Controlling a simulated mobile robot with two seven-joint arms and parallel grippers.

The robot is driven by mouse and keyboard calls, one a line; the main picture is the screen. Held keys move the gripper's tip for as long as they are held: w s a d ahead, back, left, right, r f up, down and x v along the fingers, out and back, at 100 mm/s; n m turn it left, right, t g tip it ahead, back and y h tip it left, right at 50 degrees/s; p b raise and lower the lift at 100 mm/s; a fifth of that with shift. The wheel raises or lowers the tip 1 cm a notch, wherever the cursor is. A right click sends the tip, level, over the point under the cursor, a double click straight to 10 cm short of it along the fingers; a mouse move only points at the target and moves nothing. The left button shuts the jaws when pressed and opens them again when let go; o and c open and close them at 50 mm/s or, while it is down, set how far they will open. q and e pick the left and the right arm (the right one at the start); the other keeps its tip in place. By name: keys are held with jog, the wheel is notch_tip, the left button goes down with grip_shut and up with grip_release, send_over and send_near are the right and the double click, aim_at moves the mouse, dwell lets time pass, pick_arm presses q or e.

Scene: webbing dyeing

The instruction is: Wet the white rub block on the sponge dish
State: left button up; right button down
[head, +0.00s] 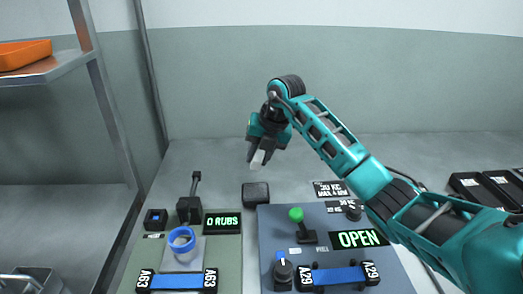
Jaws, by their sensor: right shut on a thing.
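The white rub block (258,158) is between the fingers of my right gripper (257,155), which is shut on it, pointing down above the bench. I cannot tell for sure which thing is the sponge dish. A dark square block or dish (255,196) stands on the bench below the held block, apart from it. A blue ring-shaped thing (181,239) with a pale inside sits on the green panel to the left. My left gripper is not in view.
The green panel (222,250) bears a "0 RUBS" display (222,222) and a dark lever post (190,207). The blue-grey panel (330,256) has a green knob (296,215), an "OPEN" display (359,239) and a blue strap (338,276). Orange tray (25,55) stands on the left shelf.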

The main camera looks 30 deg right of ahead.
aim_at(254, 186)
jog(key=shift+f+b, duration=2.7)
jog(key=shift+f, duration=0.25)
jog(key=shift+f, duration=0.55)
dwell(0.5)
notch_tip(254, 186, up, 7)
jog(key=p, duration=0.6)
dwell(0.7)
